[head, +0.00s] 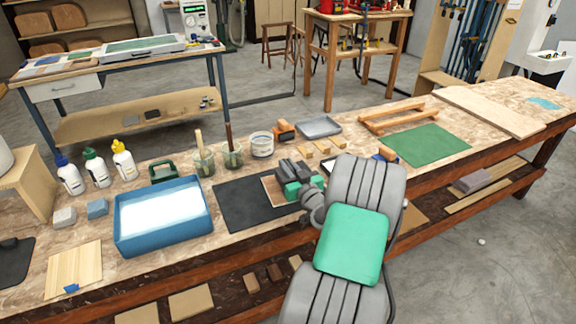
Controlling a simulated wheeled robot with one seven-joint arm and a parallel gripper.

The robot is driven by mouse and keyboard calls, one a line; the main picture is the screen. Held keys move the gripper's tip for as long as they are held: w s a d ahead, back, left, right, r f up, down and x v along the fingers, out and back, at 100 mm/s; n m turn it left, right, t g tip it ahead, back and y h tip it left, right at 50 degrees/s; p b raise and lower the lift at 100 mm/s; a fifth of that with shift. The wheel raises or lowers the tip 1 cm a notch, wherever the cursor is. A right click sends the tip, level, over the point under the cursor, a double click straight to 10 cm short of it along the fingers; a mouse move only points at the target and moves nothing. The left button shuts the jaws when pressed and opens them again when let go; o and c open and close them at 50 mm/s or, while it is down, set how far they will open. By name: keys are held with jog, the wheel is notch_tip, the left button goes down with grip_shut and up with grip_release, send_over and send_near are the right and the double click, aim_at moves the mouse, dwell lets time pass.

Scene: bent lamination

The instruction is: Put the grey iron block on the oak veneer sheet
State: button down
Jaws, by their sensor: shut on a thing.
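My gripper (293,176) is over the black mat (235,208) at mid-bench, shut on a dark grey block that looks like the grey iron block (286,166). The fingers and wrist hide much of it. A tan wood sheet, possibly the oak veneer sheet (269,191), lies on the mat below and beside the gripper, mostly covered from view. I cannot tell whether the block touches it. Another pale, striped wood sheet (76,262) with blue tape lies at the bench's left front.
A blue tray (165,240) stands left of the mat, with glue bottles (97,168) and two small blocks (64,217) near it. Jars with brushes (203,160), a white tub (262,143) and a grey tray (320,128) stand behind. A green mat (428,145) lies right.

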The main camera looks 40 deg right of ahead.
jog(key=shift+f+b, duration=0.4)
jog(key=shift+b, duration=0.3)
jog(key=c, duration=1.8)
grip_release()
jog(key=shift+f, duration=0.15)
jog(key=o, duration=0.4)
jog(key=shift+c, duration=0.2)
